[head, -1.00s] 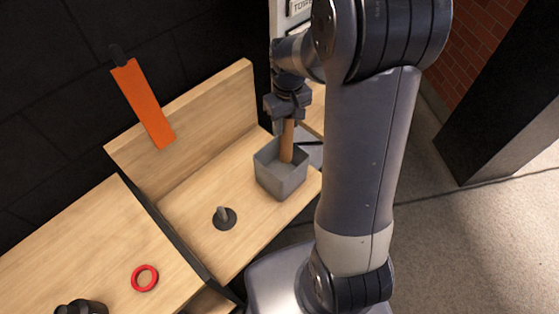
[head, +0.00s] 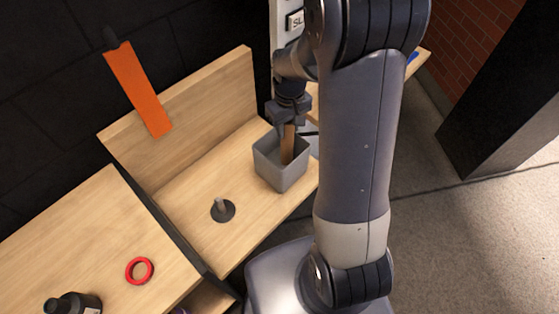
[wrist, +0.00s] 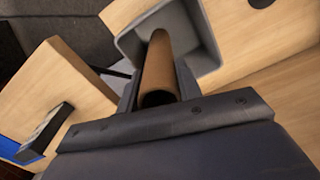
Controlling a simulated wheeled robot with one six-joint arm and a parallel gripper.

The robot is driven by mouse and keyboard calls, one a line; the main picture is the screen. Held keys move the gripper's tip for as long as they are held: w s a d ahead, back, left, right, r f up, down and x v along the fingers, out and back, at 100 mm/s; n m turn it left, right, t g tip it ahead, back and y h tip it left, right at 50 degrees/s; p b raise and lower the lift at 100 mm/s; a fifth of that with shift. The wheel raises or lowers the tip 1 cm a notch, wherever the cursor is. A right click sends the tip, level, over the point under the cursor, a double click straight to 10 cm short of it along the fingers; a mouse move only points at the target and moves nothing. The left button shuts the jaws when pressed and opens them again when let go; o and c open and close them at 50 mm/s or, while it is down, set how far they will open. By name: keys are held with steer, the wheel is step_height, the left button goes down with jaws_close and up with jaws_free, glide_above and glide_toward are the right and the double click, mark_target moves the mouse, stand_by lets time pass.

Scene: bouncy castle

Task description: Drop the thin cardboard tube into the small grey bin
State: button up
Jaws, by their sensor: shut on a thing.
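The thin cardboard tube (head: 288,142) is brown and roughly upright in the head view. Its lower part is inside the small grey bin (head: 282,178), an open square box on the wooden shelf. My gripper (head: 289,122) is above the bin and shut on the tube's upper part. In the wrist view the tube (wrist: 158,68) points away from my gripper into the grey bin (wrist: 203,58). I cannot tell whether its lower end touches the bin floor.
A dark disc with a short peg (head: 222,209) stands on the shelf left of the bin. A red ring (head: 140,270) and a dark bottle (head: 75,304) are on the nearer wooden top.

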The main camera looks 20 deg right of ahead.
steer(key=o, duration=1.3)
step_height(320, 180, up, 11)
steer(key=shift+f+b, duration=0.1)
steer(key=shift+b, duration=0.35)
step_height(320, 180, down, 11)
steer(key=shift+r+p, duration=0.1)
steer(key=shift+p, duration=0.4)
steer(key=shift+r+p, duration=2.1)
steer(key=shift+r, duration=0.8)
